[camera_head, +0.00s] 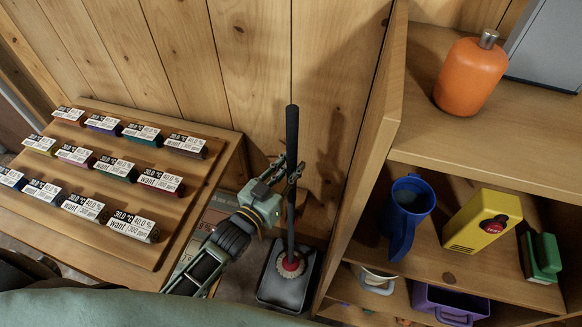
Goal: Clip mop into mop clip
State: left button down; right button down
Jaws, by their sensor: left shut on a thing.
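The mop (291,130) stands nearly upright in front of the pine plank wall, with a black upper handle and a thinner grey shaft. Its head (291,263), red with a pale fringe, is at or just over a dark grey tray (270,292); I cannot tell whether they touch. I cannot make out a mop clip in this view. My right gripper is not in view.
A wooden table (232,150) on the left carries a stepped rack of labelled small blocks. A wooden shelf unit (384,120) close right of the mop holds an orange bottle (470,77), blue jug (405,215), yellow box (482,222) and purple bin (450,303). The wall around the handle is bare.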

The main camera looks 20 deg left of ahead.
pick_arm(q)
jog(key=shift+f+b, duration=0.35)
jog(key=shift+f, duration=0.1)
dwell(1.1)
jog(key=c, duration=1.5)
grip_release()
jog(key=shift+f, duration=0.2)
jog(key=v, duration=1.2)
jog(key=shift+r, duration=0.2)
jog(key=shift+f, duration=0.1)
